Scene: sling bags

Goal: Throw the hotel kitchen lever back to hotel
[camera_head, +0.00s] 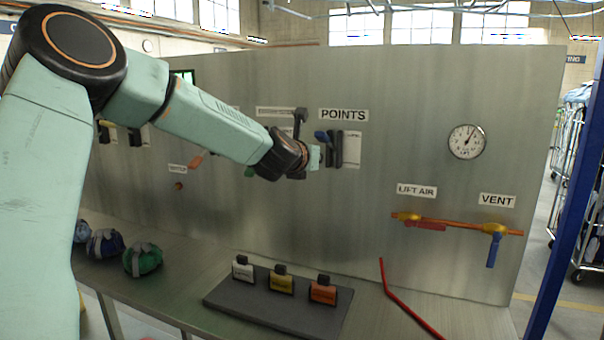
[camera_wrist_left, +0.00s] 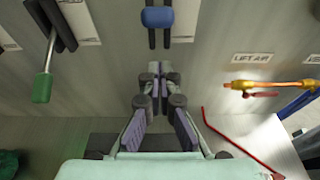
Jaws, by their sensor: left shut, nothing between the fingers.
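A panel labelled POINTS (camera_head: 343,115) carries a blue-handled lever (camera_head: 322,137) in a dark slot. Its blue handle also shows at the top of the left wrist view (camera_wrist_left: 157,17). A green-handled lever (camera_wrist_left: 42,88) hangs downward from another dark slot at left in the wrist view; in the head view my arm mostly hides it. I cannot read which lever is marked hotel or kitchen. My left gripper (camera_head: 316,157) is shut and empty, just below the blue handle in the head view. It also shows in the wrist view (camera_wrist_left: 155,78), apart from both handles. My right gripper is not in view.
Orange piping with a LIFT AIR valve (camera_head: 408,216) and a VENT valve with blue handle (camera_head: 493,248) is at right. A bench holds a dark tray (camera_head: 240,302) with several tagged blocks, a red bar (camera_head: 405,305) and tied bags (camera_head: 143,260). A gauge (camera_head: 466,141) hangs above.

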